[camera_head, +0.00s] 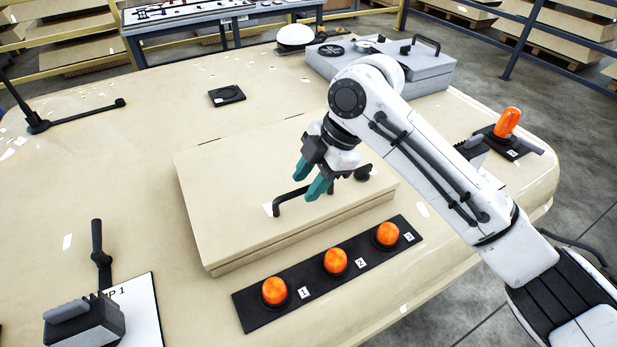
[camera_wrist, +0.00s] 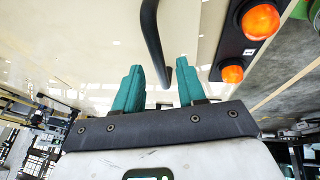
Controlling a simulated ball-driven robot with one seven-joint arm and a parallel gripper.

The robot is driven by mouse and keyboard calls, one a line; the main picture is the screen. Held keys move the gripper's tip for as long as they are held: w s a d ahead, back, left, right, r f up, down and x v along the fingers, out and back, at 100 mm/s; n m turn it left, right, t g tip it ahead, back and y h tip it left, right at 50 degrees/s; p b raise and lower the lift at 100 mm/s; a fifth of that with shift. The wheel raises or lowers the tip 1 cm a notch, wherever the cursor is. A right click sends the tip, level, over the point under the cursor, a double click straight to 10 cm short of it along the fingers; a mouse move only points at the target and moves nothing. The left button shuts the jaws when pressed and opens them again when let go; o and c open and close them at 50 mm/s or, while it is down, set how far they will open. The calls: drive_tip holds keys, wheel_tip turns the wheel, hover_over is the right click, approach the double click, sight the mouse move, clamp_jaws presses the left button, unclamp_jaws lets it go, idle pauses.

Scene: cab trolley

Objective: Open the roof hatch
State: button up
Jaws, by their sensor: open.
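The roof hatch (camera_head: 235,195) is a beige raised panel on the cab roof, and its lid looks shut. A black bar handle (camera_head: 289,200) stands on the lid near its front edge. My gripper (camera_head: 312,180) has teal fingers and is open and empty, just above and beside the handle. In the wrist view the handle (camera_wrist: 152,45) runs down from the top towards the gap between the fingertips (camera_wrist: 158,75). I cannot tell whether a finger touches it. A dark round knob or latch (camera_head: 363,173) sits on the lid right of the handle, partly behind my gripper.
A black strip with three orange lamps (camera_head: 335,262) lies in front of the hatch. A grey box (camera_head: 425,65) stands at the back right. An orange beacon (camera_head: 508,122) is at the right. A black lever (camera_head: 98,245) stands at the front left. The roof left of the hatch is mostly clear.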

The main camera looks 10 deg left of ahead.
drive_tip(key=shift+a+f, duration=0.1)
drive_tip(key=shift+f, duration=0.2)
drive_tip(key=shift+c, duration=0.5)
clamp_jaws()
